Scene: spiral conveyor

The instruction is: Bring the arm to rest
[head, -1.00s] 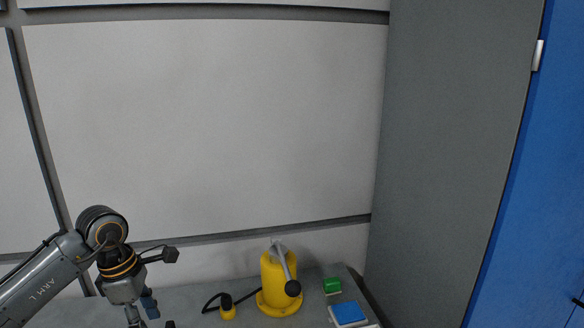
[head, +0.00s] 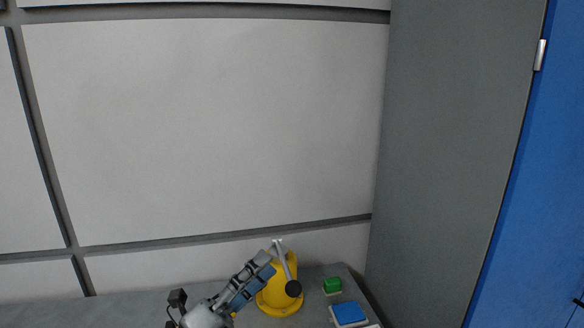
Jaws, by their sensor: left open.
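My left gripper (head: 264,266) is in the lower middle of the head view, coming from the bottom edge. Its grey and blue fingers point up and to the right and are open, with nothing seen between them. The fingertips overlap the left side of a yellow device (head: 279,299) with a grey lever (head: 285,262) and a black knob (head: 293,288). I cannot tell whether they touch it. Most of the left arm is below the picture. My right gripper is not in view.
A green block (head: 332,285) and a blue-topped white box (head: 349,313) stand right of the yellow device on the grey table (head: 120,307). A white panel wall (head: 210,130) is behind. A grey panel (head: 445,150) and a blue door (head: 545,210) close off the right.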

